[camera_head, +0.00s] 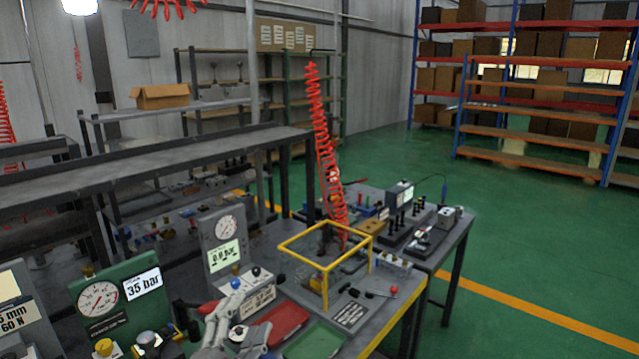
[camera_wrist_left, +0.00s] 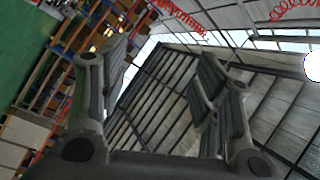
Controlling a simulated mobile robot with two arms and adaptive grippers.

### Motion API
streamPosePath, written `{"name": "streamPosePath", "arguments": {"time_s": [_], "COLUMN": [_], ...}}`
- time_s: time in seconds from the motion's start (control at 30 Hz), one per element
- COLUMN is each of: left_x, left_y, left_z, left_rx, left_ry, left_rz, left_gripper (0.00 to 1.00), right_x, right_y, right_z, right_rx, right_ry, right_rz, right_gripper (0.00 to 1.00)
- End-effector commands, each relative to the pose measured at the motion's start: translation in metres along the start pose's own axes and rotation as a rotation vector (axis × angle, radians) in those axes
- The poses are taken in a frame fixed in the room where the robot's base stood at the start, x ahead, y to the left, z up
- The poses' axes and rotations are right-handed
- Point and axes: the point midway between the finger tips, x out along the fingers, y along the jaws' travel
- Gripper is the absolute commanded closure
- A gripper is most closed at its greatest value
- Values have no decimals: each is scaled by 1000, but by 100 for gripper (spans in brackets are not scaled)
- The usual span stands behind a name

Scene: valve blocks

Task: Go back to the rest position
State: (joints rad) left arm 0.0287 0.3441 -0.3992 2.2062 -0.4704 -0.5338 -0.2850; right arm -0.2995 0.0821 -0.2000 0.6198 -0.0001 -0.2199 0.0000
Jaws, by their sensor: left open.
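My left gripper (camera_head: 226,318) shows at the bottom of the head view, in front of the grey gauge block with the 0.0 bar display (camera_head: 224,257). In the left wrist view its two fingers stand wide apart with nothing between them (camera_wrist_left: 160,95). That view looks toward the wall and shelving. A yellow frame (camera_head: 328,262) stands on the workbench to the right of the gripper, apart from it. A red tray (camera_head: 277,324) and a green tray (camera_head: 316,343) lie beside the gripper on the right. My right gripper is not in view.
A green gauge panel reading 35 bar (camera_head: 120,298) stands at the lower left. A red coiled hose (camera_head: 327,150) hangs over the bench. A second bench with small parts (camera_head: 425,232) adjoins behind. Open green floor (camera_head: 530,240) lies to the right.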

Motion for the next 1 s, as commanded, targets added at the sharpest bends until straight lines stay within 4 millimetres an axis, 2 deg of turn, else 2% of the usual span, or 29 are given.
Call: {"name": "streamPosePath", "arguments": {"time_s": [0.03,0.1,0.17,0.2,0.3,0.5,0.7,0.73,1.0], "left_x": [-18,-46,-76,-98,-150,-240,-317,-321,-313], "left_y": [20,47,72,88,121,162,184,190,267], "left_z": [28,63,88,102,124,139,133,136,186], "left_rx": [-108,-245,-354,-419,-552,-723,-835,-841,-826], "left_ry": [-124,-296,-441,-533,-735,-1036,-1274,-1292,-1306], "left_rz": [62,146,219,264,366,517,639,648,664], "left_gripper": [42,42,42,42,42,42,42,42,42], "right_x": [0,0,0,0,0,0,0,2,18], "right_y": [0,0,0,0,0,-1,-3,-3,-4], "right_z": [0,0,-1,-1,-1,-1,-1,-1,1], "right_rx": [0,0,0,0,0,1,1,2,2], "right_ry": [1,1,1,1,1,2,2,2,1], "right_rz": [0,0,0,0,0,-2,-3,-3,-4], "right_gripper": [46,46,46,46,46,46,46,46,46]}}
